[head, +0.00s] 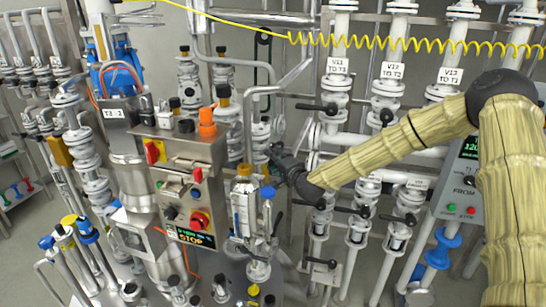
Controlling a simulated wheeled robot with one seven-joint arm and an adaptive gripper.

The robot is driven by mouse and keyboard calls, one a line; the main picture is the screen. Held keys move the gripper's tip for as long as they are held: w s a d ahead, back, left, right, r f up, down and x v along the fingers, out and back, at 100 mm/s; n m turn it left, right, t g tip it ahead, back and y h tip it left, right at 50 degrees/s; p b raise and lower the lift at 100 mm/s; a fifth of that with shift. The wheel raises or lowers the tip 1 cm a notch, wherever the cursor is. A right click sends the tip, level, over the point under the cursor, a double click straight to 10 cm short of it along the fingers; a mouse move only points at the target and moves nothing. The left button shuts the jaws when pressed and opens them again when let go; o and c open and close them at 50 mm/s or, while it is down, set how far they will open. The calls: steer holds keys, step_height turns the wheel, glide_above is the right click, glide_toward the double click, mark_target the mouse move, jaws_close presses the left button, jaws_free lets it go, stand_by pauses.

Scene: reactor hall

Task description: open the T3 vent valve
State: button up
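The label of the T3 vent valve cannot be read in the head view, so I cannot tell which valve it is. A tag that seems to read V11 TO T3 (337,66) hangs on a white pipe, above a black-handled valve (318,108). My arm, in a tan sleeve, reaches in from the right. Its black wrist ends at my gripper (276,157), which is near the white flanged fittings in the middle. The fingers are small and dark there, and I cannot tell whether they touch anything or are open or shut.
A control box (177,185) with a red knob and STOP display stands left of my gripper. A glass-sided vessel (244,210) with a blue knob stands just below it. A grey panel (463,175) is at right. Dense pipes leave little free room.

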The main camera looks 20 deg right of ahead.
steer(key=shift+w+a+f, duration=0.1)
steer(key=shift+w+a, duration=0.05)
steer(key=shift+w, duration=0.55)
jaws_close()
steer(key=shift+f, duration=0.2)
